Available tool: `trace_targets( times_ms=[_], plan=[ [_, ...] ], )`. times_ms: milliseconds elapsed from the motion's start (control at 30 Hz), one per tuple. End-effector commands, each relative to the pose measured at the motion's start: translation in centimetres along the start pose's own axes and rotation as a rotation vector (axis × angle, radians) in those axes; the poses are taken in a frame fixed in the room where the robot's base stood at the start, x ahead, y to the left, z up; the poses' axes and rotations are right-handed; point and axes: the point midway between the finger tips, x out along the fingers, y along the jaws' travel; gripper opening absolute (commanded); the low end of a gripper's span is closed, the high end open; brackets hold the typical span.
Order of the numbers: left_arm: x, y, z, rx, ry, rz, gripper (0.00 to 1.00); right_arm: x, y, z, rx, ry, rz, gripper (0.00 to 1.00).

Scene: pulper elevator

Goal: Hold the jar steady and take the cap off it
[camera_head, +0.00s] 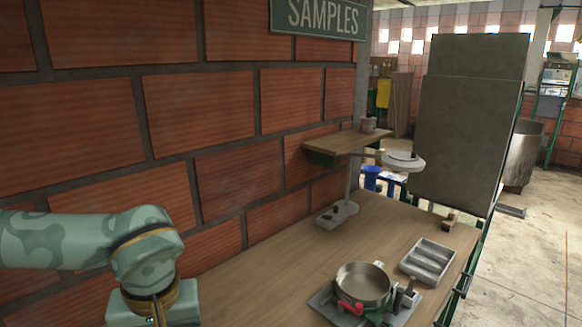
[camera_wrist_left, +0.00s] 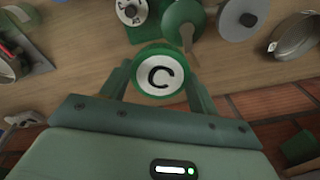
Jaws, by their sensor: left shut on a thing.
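In the left wrist view my left gripper (camera_wrist_left: 158,68) is shut, with one finger on each side of a round green-rimmed thing with a white top marked with a black C (camera_wrist_left: 160,76). It looks like the jar with its cap, seen from its top end. The body of the jar below is hidden, so I cannot tell whether cap and jar are joined. In the head view only my left arm shows at the lower left, and its fingers are out of frame. My right gripper is in neither view.
The wooden counter (camera_head: 404,228) runs along a brick wall. On it stand a metal pan on a scale-like base (camera_head: 363,284), a grey compartment tray (camera_head: 432,262) and a stand (camera_head: 350,205). In the wrist view, a green rounded thing (camera_wrist_left: 184,20) lies close beyond the held thing.

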Motion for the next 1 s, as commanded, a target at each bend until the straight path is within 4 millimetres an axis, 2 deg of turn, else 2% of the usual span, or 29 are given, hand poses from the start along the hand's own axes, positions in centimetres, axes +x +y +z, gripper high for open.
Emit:
trace_targets(
  times_ms=[33,100,200,533,667,1000],
  plan=[
    [0.2,-0.8,0.3,0.087,0.005,0.010,0.33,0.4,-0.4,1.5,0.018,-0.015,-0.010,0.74],
    [0.5,-1.6,0.6,0.197,0.014,0.021,0.33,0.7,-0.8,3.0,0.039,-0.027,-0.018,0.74],
    [0.7,-2.1,0.8,0.291,0.023,0.029,0.33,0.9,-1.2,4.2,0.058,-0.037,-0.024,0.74],
    [0.6,-1.9,1.0,0.348,0.026,0.035,0.33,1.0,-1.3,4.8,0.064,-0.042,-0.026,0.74],
    [-0.3,0.0,1.6,0.442,0.034,0.044,0.33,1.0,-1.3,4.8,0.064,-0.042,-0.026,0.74],
    [-4.2,8.1,4.2,0.845,0.065,0.084,0.33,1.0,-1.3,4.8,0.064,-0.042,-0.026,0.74]
  ],
)
